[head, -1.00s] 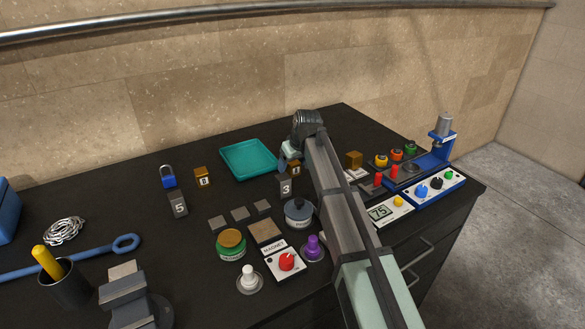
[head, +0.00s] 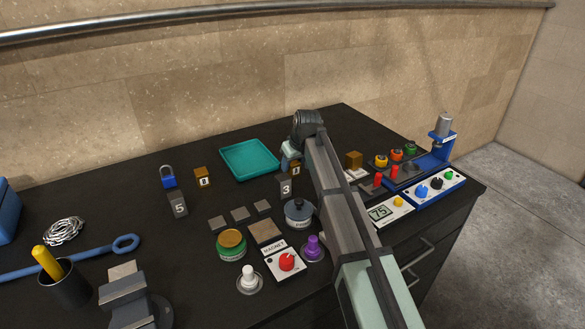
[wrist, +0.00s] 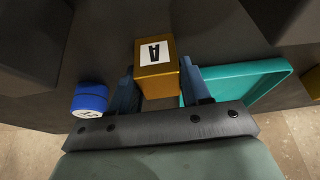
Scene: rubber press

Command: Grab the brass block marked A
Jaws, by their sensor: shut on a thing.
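The brass block marked A (wrist: 156,68) sits between the two blue fingers of my gripper (wrist: 158,85) in the wrist view, its white label facing the camera. My gripper is shut on it, with a finger on each side. In the head view the brass block (head: 296,170) shows only partly under my gripper (head: 291,160), beside my arm. It is at or near the table top; I cannot tell whether it touches it.
A teal tray (head: 277,168) lies just left of my gripper. A grey block marked 3 (head: 286,188) stands close in front. Another brass block (head: 202,177) and a blue padlock (head: 168,176) are farther left. A blue round object (wrist: 90,99) is beside one finger.

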